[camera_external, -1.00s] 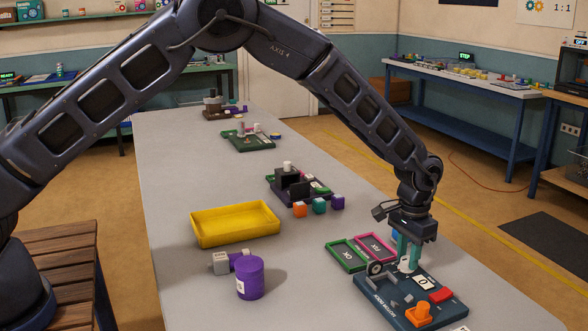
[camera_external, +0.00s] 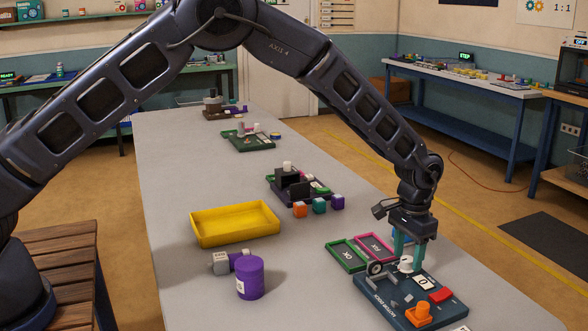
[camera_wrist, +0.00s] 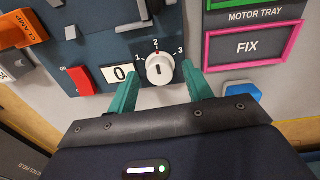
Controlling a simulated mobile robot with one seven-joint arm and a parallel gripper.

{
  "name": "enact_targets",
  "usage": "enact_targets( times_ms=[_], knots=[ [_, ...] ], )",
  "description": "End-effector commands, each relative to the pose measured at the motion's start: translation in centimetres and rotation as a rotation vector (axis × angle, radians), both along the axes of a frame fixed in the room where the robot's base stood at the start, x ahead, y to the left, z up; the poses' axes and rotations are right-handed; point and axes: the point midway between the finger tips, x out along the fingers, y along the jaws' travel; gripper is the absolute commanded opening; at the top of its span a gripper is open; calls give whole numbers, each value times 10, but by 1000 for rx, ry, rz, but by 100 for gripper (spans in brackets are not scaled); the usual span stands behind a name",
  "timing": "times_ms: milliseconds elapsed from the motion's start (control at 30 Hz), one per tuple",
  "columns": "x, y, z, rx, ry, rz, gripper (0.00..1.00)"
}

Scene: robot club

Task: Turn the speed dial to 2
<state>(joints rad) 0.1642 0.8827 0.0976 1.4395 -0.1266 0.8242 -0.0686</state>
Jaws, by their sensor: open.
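The speed dial (camera_wrist: 160,68) is a white round knob on a dark blue board (camera_wrist: 100,45), with the marks 1, 2 and 3 around it. A small red mark shows at its top edge, just below the 2. I cannot tell whether this mark is on the knob. A display (camera_wrist: 120,74) beside the dial reads 0. My gripper (camera_wrist: 159,82) is open, its teal fingers on either side of the dial's near part, with no clear contact. In the external view the dial (camera_external: 406,264) sits below my gripper (camera_external: 409,253).
A red button (camera_wrist: 80,82) and an orange clamp (camera_wrist: 22,28) are on the same board. A pink-framed FIX tray (camera_wrist: 253,44) and a blue piece (camera_wrist: 241,90) lie to the right. A yellow tray (camera_external: 235,238) and a purple cylinder (camera_external: 250,290) stand farther left.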

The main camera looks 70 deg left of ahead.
Motion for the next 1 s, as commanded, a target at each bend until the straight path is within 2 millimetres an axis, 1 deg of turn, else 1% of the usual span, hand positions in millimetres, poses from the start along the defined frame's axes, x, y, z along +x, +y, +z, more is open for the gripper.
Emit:
enact_targets(
  times_ms=[167,400,500,700,1000],
  knots=[
    [1,1,26,-1,-4,0,50],
    [1,1,70,0,-4,-1,50],
    [1,1,84,0,-2,-1,50],
    [0,2,101,0,-1,0,50],
    [0,2,103,0,-1,0,50]
  ],
)
